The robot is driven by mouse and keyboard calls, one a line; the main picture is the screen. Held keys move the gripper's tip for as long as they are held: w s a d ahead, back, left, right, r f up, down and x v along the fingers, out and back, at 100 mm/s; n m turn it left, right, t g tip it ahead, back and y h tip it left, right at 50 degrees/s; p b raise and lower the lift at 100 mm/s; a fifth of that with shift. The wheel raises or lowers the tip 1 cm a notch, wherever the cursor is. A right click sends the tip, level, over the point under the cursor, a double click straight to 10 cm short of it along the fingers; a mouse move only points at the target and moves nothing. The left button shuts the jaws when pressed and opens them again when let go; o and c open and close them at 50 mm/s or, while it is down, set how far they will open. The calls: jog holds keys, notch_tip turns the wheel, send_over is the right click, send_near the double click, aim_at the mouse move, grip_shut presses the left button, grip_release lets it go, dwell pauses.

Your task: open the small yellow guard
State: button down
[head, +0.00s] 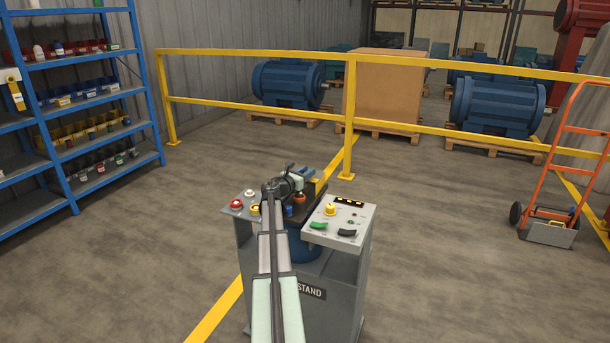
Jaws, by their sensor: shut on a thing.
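The grey stand (345,285) has a left panel and a right panel on top. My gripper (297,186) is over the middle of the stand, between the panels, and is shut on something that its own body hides. A yellow cap (330,210) sits on the right panel, apart from my gripper. Small yellow pieces (254,210) show on the left panel, left of my wrist. I cannot tell which yellow part is the small guard, or whether it is open or shut.
A red button (236,204) is on the left panel. A green switch (318,226) and a black switch (347,233) are on the right panel. An orange-red part (299,197) is close below my gripper. A yellow railing (350,115) stands behind, with clear floor around the stand.

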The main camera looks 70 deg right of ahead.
jog(key=c, duration=0.9)
grip_release()
jog(key=shift+a, duration=0.1)
jog(key=v, duration=1.3)
jog(key=shift+w+a, duration=0.1)
jog(key=shift+a, duration=0.25)
